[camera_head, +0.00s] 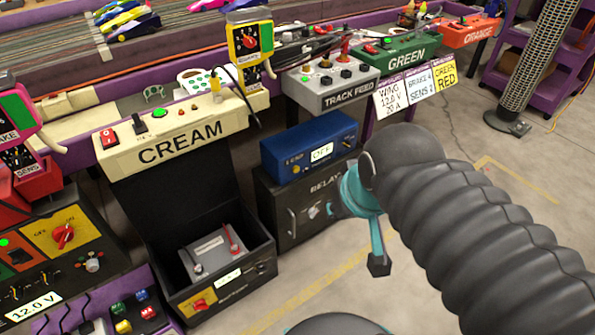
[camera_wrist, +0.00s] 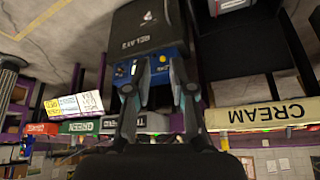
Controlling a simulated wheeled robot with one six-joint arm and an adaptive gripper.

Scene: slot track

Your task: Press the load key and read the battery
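A grey battery (camera_head: 212,252) with a red and a dark terminal sits in an open black box (camera_head: 262,255) below the cream station. The box front has a small lit display (camera_head: 228,278), a red knob on a yellow panel (camera_head: 200,302), and small dark controls at its right; their labels are too small to read, so I cannot tell which is the load key. My gripper (camera_wrist: 162,68) is open and empty in the wrist view, its fingers apart before the blue unit. In the head view it hangs right of the box, partly hidden by my arm.
A blue unit (camera_head: 310,147) with an "OFF" display stands on the dark relay cabinet (camera_head: 290,205), right of the battery box. The cream console (camera_head: 180,130) overhangs the box. Floor in front is clear.

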